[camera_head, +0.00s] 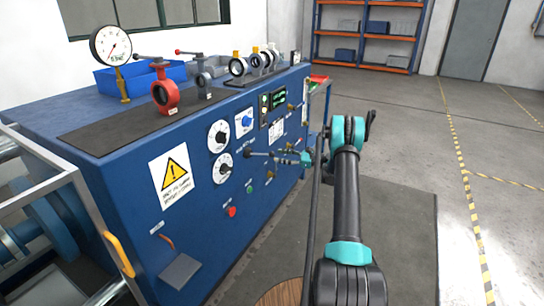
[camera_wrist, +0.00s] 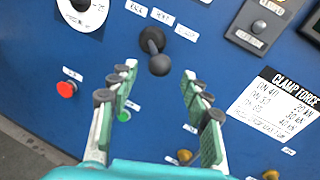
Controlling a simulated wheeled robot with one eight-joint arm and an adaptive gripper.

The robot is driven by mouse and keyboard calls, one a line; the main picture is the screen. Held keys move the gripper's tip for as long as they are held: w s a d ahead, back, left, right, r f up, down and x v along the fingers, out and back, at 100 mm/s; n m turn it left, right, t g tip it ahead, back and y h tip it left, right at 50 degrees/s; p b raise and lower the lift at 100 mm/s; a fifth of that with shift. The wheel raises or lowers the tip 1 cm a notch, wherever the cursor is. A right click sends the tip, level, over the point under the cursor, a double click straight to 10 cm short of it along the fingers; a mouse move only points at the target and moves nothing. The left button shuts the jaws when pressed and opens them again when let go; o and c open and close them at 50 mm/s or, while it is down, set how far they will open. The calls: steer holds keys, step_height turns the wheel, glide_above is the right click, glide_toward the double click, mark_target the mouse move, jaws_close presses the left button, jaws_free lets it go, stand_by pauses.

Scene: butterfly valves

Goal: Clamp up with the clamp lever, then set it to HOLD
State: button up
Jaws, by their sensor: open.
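The clamp lever (camera_wrist: 156,52) is a black lever with a round knob on the blue panel, in the wrist view. Three small white labels sit in an arc above it, their text too blurred to read surely. My gripper (camera_wrist: 160,72) is open, with its two green-padded fingers to the left and right, below the knob. The knob lies just ahead of the gap between the fingertips, and I see no contact. In the head view my gripper (camera_head: 298,158) is at the front of the panel, pointing left at it.
A clamp force card (camera_wrist: 277,107), a red button (camera_wrist: 66,89), a green button (camera_wrist: 123,116) and brass knobs (camera_wrist: 184,155) surround the lever. A red valve (camera_head: 165,92) stands on the bench top. Floor to the right is clear.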

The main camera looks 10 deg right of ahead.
mark_target(272, 155)
steer(key=shift+x, duration=2.6)
steer(key=shift+c, duration=0.6)
jaws_close()
